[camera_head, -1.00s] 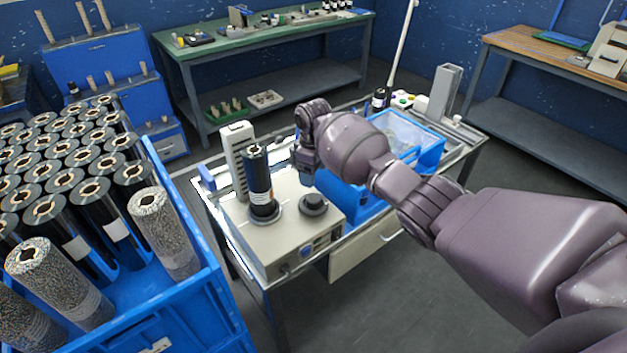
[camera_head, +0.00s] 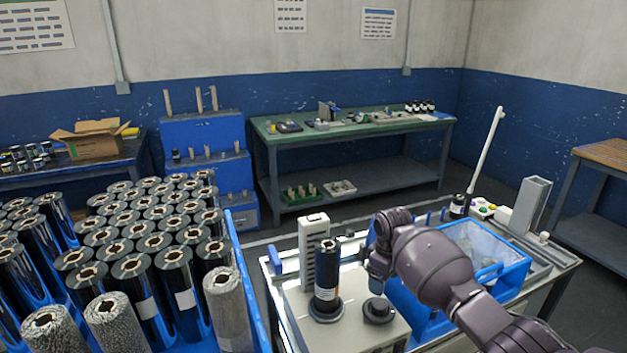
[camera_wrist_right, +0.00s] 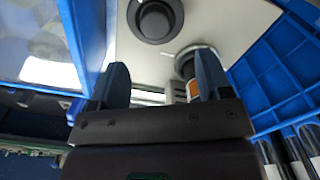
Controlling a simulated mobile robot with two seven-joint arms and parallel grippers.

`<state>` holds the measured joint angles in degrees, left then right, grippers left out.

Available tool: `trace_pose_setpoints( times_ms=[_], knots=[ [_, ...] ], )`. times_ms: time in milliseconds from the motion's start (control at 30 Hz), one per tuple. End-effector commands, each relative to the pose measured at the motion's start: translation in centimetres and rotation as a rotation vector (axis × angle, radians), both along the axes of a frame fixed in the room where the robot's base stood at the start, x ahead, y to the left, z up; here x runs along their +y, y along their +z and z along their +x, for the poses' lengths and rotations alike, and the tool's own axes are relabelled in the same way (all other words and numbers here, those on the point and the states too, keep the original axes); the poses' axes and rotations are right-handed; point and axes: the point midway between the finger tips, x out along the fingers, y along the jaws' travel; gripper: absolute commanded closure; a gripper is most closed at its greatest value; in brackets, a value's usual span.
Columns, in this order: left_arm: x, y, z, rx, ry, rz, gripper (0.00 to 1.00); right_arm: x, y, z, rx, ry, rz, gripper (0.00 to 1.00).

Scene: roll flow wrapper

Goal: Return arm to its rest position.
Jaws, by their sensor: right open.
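My right arm comes in from the lower right of the head view, with its gripper (camera_head: 379,284) beside the black roll (camera_head: 327,272). The roll stands upright on a round base on the beige machine (camera_head: 352,327). In the right wrist view the two fingers (camera_wrist_right: 160,88) are apart with nothing between them. Beyond them that view shows the machine's dark round knob (camera_wrist_right: 155,20) and the lower part of the roll (camera_wrist_right: 197,62). The knob (camera_head: 378,309) also shows just below the gripper in the head view. My left gripper is not in view.
A blue crate (camera_head: 248,290) full of dark and speckled rolls fills the left front. A blue bin with a clear lid (camera_head: 513,273) stands right of the machine, partly behind my arm. A green-topped bench (camera_head: 390,124) stands at the back. Open floor (camera_head: 405,205) lies before it.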

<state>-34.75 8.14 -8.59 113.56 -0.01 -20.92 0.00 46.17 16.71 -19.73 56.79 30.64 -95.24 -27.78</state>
Motion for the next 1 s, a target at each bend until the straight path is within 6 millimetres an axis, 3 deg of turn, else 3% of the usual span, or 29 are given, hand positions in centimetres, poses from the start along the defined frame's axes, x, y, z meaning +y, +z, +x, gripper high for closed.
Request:
trace_pose_setpoints(
  times_ms=[200, 500, 767, 1000],
  knots=[
    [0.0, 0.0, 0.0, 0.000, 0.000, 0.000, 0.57, 0.6, -4.9, -5.5, -0.021, -0.041, 0.030, 0.29],
    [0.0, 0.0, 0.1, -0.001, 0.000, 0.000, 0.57, 0.5, -9.1, -14.6, -0.078, -0.160, 0.078, 0.29],
    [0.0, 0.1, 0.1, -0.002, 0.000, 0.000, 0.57, -0.9, -9.9, -22.9, -0.139, -0.310, 0.108, 0.29],
    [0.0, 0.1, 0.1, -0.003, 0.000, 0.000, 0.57, -3.0, -8.5, -30.8, -0.203, -0.478, 0.115, 0.29]
  ],
)
